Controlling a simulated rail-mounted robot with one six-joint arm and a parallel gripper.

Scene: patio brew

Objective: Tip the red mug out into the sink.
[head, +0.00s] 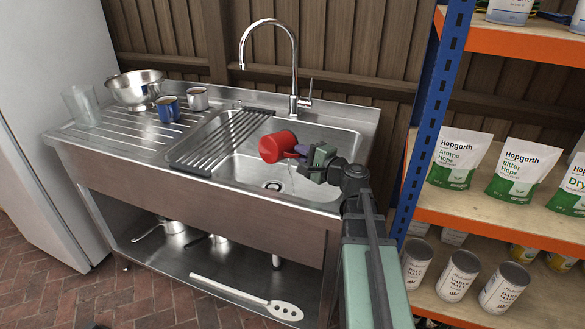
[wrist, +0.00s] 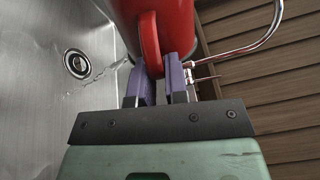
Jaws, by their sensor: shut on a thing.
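The red mug (head: 275,148) is tipped on its side above the sink basin (head: 235,180). It also shows at the top of the wrist view (wrist: 178,25). My gripper (head: 301,152) is shut on the mug's handle; its purple fingers (wrist: 162,82) sit on either side of the handle in the wrist view. A thin clear stream of liquid (wrist: 103,73) runs down into the basin near the drain (wrist: 77,64). The inside of the mug is hidden, so I cannot tell how much it holds.
A black roll-up rack (head: 220,140) lies across the basin's left part. The tall faucet (head: 294,70) stands behind. A blue mug (head: 168,110), a grey mug (head: 197,99), a steel colander (head: 135,90) and a glass jug (head: 82,106) stand on the drainboard. Shelving (head: 430,110) rises at right.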

